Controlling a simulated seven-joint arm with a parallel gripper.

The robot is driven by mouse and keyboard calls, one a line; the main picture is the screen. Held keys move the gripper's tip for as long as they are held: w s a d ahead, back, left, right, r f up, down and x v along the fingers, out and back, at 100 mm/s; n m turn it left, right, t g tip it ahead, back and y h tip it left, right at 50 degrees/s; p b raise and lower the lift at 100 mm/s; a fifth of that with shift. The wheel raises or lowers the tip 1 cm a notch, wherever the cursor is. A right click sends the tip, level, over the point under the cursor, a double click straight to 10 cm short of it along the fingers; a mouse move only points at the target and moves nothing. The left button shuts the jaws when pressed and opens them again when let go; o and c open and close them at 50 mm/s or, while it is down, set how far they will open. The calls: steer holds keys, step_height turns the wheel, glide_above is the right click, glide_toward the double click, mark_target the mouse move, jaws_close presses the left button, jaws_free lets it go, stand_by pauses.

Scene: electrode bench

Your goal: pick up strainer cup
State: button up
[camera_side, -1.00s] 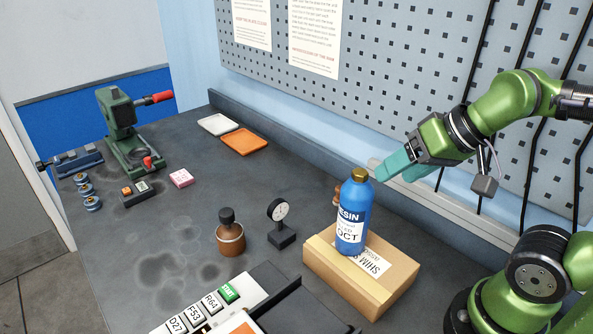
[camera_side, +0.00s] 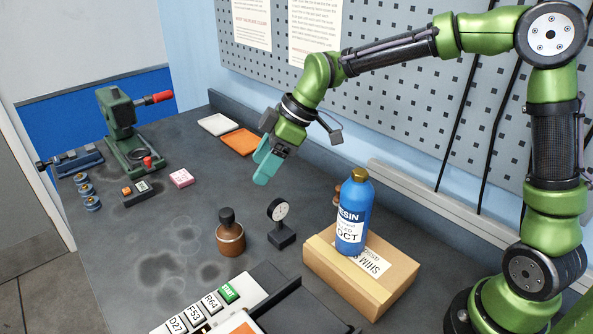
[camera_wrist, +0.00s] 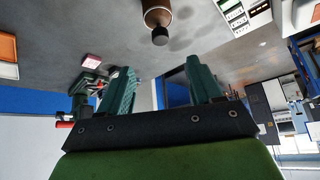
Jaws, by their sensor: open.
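I cannot pick out a strainer cup for certain. A brown round vessel (camera_side: 230,240) with a black knobbed top stands upright on the bench. In the wrist view the brown vessel (camera_wrist: 157,12) shows at the top edge, cut off. A small brown thing (camera_side: 337,196) is mostly hidden behind the blue resin bottle (camera_side: 354,210). My gripper (camera_side: 264,168) is above the bench, beyond the brown vessel and apart from it. Its teal fingers (camera_wrist: 162,75) are spread and empty in the wrist view.
A dial gauge (camera_side: 280,225) stands right of the brown vessel. The bottle is on a cardboard box (camera_side: 385,287). An orange tray (camera_side: 240,143) and a white tray (camera_side: 218,124) lie near the back wall. A green press (camera_side: 122,130) is at the left. A labelled key panel (camera_side: 212,303) is in front.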

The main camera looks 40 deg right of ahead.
mark_target(227, 211)
steer(key=x, duration=1.2)
steer(key=shift+w+a+r, duration=0.15)
steer(key=shift+x, duration=2.65)
steer(key=shift+w+a+r, duration=0.1)
steer(key=shift+a, duration=0.05)
steer(key=shift+c, duration=0.4)
jaws_close()
